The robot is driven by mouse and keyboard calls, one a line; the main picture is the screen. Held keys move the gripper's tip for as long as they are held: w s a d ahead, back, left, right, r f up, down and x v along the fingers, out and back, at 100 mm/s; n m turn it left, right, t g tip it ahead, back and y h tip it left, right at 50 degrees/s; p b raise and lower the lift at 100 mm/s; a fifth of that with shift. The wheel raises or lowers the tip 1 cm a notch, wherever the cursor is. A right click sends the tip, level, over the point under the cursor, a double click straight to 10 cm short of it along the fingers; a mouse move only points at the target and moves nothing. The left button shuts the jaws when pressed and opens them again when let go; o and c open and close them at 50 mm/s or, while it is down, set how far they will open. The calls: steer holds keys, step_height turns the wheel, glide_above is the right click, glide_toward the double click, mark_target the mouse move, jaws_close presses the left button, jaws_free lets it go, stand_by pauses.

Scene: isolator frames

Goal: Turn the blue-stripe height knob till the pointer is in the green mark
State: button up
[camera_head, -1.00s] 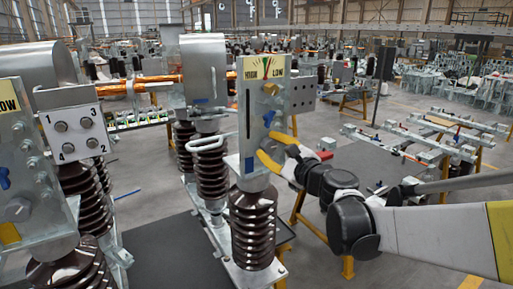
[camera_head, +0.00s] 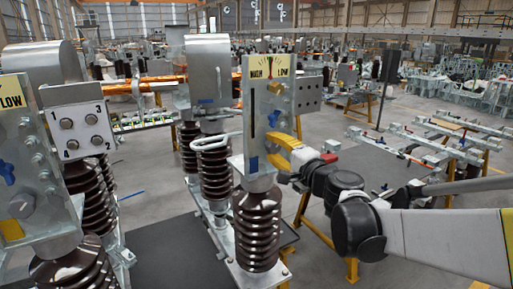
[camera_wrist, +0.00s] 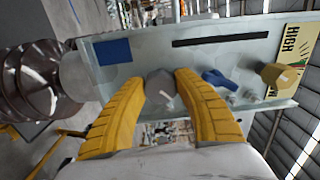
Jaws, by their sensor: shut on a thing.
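The blue-stripe plate (camera_head: 270,125) stands upright on a brown ribbed insulator, with a blue mark (camera_head: 252,164) near its foot that also shows in the wrist view (camera_wrist: 113,50). The grey height knob (camera_wrist: 160,85) sits between the yellow fingers of my gripper (camera_wrist: 161,92), which is shut on it from both sides. In the head view my gripper (camera_head: 275,150) reaches the plate from the right and hides the knob. The HIGH/LOW gauge (camera_head: 269,67) is at the plate's top. Its pointer looks near upright around the middle, but whether it lies in the green is too small to tell.
A blue lever (camera_wrist: 215,79) and a brass knob (camera_wrist: 280,76) sit on the same plate, beyond my right finger in the wrist view. A similar plate (camera_head: 35,150) with a yellow mark stands at the left. A numbered panel (camera_head: 82,130) is beside it.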

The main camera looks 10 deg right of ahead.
steer(key=shift+n, duration=0.4)
steer(key=o, duration=1.2)
steer(key=v, duration=1.2)
